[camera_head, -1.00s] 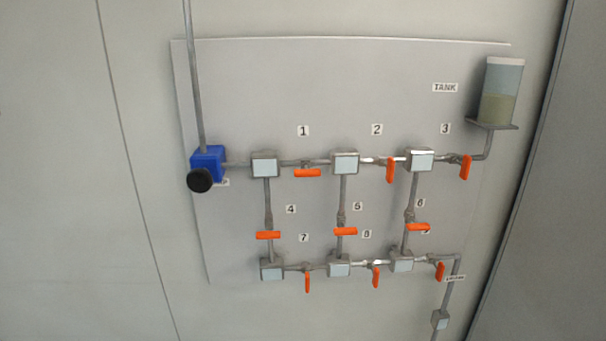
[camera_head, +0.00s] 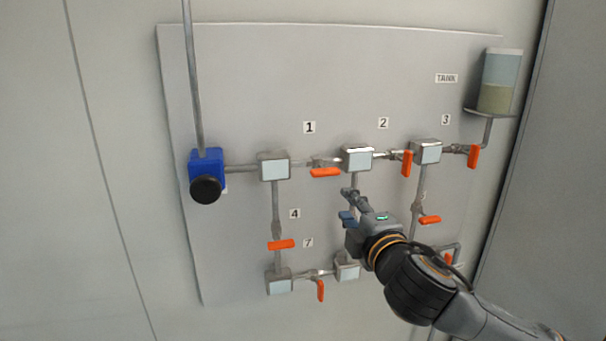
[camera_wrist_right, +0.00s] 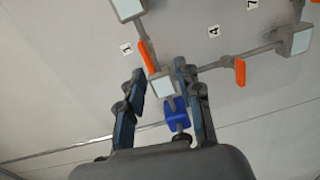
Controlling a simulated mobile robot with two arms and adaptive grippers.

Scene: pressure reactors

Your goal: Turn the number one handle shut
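The number one handle (camera_head: 325,172) is orange and lies level, along its pipe, below the label 1 (camera_head: 309,128) in the head view. In the right wrist view the same handle (camera_wrist_right: 147,57) shows just beyond the fingers, near the label 1 (camera_wrist_right: 126,48). My right gripper (camera_head: 347,203) is below and to the right of this handle, apart from it. In the right wrist view its fingers (camera_wrist_right: 158,85) are spread with nothing held between them. My left gripper is in neither view.
Other orange handles are close by, such as handle 2 (camera_head: 407,163) and handle 4 (camera_head: 281,244). A blue pump (camera_head: 207,163) with a black knob (camera_head: 205,190) is at the left. The tank (camera_head: 499,82) is at the upper right. My right arm hides the lower middle pipes.

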